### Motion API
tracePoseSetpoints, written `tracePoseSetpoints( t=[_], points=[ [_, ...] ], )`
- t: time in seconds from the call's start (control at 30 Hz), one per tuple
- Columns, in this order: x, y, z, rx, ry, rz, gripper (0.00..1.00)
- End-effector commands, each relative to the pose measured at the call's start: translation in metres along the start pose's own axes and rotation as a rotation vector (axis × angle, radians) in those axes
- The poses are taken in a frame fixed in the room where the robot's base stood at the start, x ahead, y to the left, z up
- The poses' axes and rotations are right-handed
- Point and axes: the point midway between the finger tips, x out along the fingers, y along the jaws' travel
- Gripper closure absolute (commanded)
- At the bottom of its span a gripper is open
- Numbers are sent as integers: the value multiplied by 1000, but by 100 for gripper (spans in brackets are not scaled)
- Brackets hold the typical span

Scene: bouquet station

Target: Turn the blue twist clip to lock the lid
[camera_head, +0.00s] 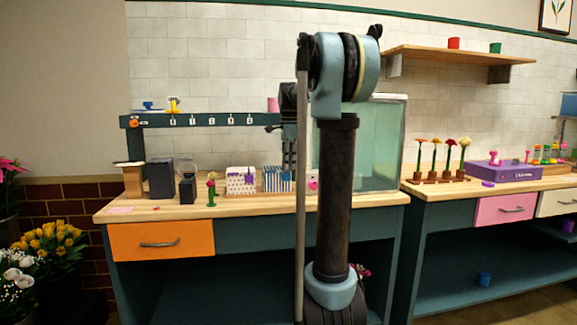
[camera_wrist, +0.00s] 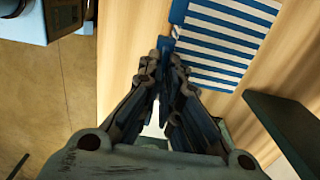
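A blue-and-white striped box (camera_head: 277,179) stands on the bench in the head view. In the wrist view its striped top (camera_wrist: 228,40) lies just beyond my fingertips, toward the upper right. A small blue piece at the near left corner of this box (camera_wrist: 175,32) may be the twist clip, but I cannot make out its shape. My gripper (camera_head: 290,168) points down by the right end of the box. In the wrist view my gripper (camera_wrist: 165,58) has its fingertips close together with a narrow gap. I cannot tell whether anything is between them.
A purple-dotted white box (camera_head: 241,181) stands left of the striped one. A glass panel (camera_head: 388,145) stands behind my arm. A teal rail (camera_head: 215,120) with hooks spans the back left. The bench front left (camera_head: 140,208) is mostly clear.

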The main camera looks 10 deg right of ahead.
Motion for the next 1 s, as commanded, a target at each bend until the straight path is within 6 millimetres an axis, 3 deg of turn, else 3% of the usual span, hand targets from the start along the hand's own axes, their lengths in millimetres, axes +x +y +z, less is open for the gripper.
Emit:
tracePoseSetpoints(
  t=[0.47,1.0],
  points=[
    [0,-2,0,-89,-1,-1,100],
    [0,-7,2,-555,-1,-2,100]
  ],
)
